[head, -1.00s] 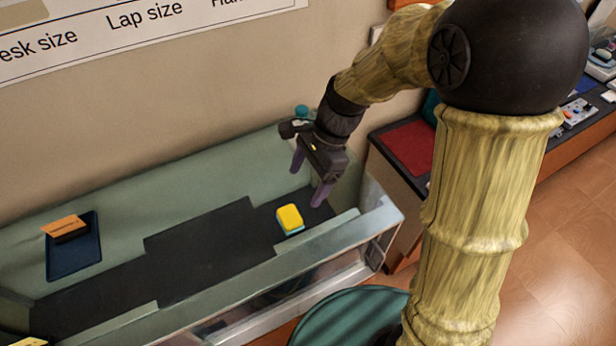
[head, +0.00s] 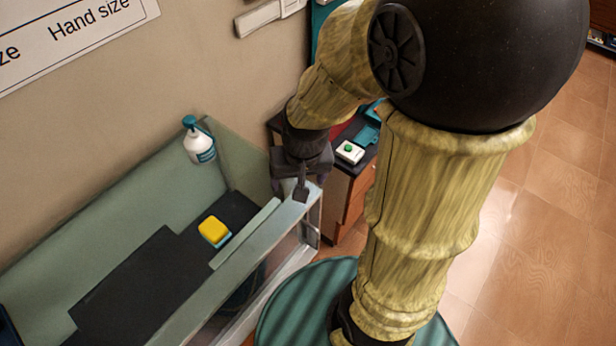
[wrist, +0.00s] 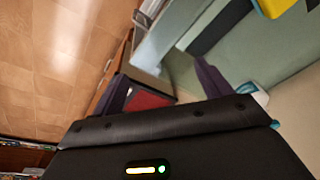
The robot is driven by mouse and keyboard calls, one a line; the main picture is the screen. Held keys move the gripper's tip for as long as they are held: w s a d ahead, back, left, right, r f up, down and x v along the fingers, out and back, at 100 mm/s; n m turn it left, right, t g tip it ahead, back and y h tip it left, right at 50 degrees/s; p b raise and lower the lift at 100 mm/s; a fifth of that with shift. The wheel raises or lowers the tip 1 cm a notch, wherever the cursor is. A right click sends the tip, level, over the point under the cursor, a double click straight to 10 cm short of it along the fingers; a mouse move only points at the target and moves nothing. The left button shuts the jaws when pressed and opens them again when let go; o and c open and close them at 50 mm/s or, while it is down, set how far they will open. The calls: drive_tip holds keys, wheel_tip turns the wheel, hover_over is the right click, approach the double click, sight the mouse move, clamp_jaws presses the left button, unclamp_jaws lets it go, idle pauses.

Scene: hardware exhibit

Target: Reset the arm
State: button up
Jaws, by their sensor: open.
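My gripper (head: 300,190) hangs over the right end of the display case in the head view, its fingers pointing down. It is open and empty. In the wrist view its two purple fingers (wrist: 165,88) stand wide apart with nothing between them. My arm's thick yellow links cover the right part of the head view.
The green case (head: 170,205) has a dark floor strip, with a yellow sponge-like block (head: 213,230) inside. A white-and-teal pump bottle (head: 198,142) stands at its back right. A dark counter with a white green-button box (head: 349,152) is beyond. Open wooden floor (head: 540,200) lies right.

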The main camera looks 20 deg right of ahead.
drive_tip(key=shift+s+d+n, duration=0.25)
drive_tip(key=shift+d+n, duration=0.2)
drive_tip(key=shift+d, duration=0.05)
drive_tip(key=shift+s+d+n, duration=0.2)
drive_tip(key=shift+d+n, duration=0.25)
drive_tip(key=shift+d, duration=0.05)
drive_tip(key=shift+f+b, duration=0.35)
idle(0.3)
